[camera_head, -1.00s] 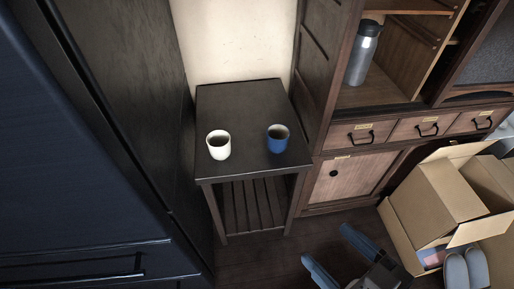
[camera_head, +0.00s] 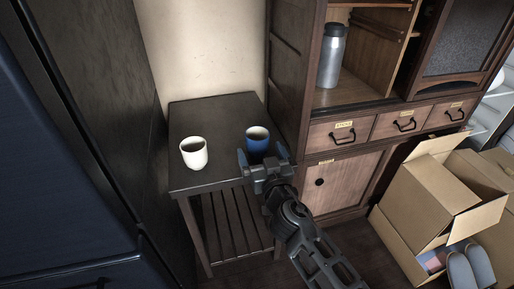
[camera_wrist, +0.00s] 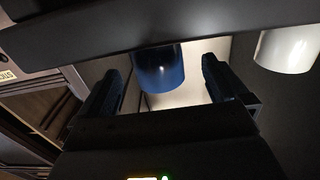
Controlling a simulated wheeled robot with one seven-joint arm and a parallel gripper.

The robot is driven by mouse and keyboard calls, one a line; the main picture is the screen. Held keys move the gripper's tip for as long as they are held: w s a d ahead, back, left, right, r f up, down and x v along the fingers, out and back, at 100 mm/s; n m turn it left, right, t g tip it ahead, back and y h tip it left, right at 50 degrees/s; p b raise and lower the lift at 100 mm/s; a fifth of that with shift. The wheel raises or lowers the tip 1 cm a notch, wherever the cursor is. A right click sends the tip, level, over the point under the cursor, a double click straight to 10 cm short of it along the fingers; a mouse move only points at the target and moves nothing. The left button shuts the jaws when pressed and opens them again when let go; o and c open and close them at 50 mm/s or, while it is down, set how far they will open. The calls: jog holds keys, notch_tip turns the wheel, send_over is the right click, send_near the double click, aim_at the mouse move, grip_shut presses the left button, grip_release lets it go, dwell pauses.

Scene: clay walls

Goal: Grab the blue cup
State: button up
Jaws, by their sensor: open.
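The blue cup (camera_head: 257,139) stands upright on the dark side table (camera_head: 215,110), near its right edge. In the wrist view the blue cup (camera_wrist: 160,70) shows in the gap between my two fingers. My gripper (camera_head: 262,158) is open at the table's front right, with its fingers reaching toward the cup. In the wrist view my gripper (camera_wrist: 165,92) is open and empty. I cannot tell exactly how far the fingers reach past the cup's sides.
A white cup (camera_head: 194,152) stands left of the blue cup; it also shows in the wrist view (camera_wrist: 287,50). A wooden cabinet (camera_head: 345,130) with a steel flask (camera_head: 331,58) stands close on the right. An open cardboard box (camera_head: 425,205) and slippers (camera_head: 470,268) lie on the floor at right.

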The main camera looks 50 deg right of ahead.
aim_at(255, 136)
jog(key=p+x, duration=0.1)
jog(key=x, duration=0.6)
jog(key=shift+s+d, duration=0.1)
jog(key=shift+d, duration=0.05)
jog(key=c, duration=1)
jog(key=shift+c, duration=0.3)
jog(key=shift+r+p, duration=0.15)
jog(key=shift+p, duration=0.15)
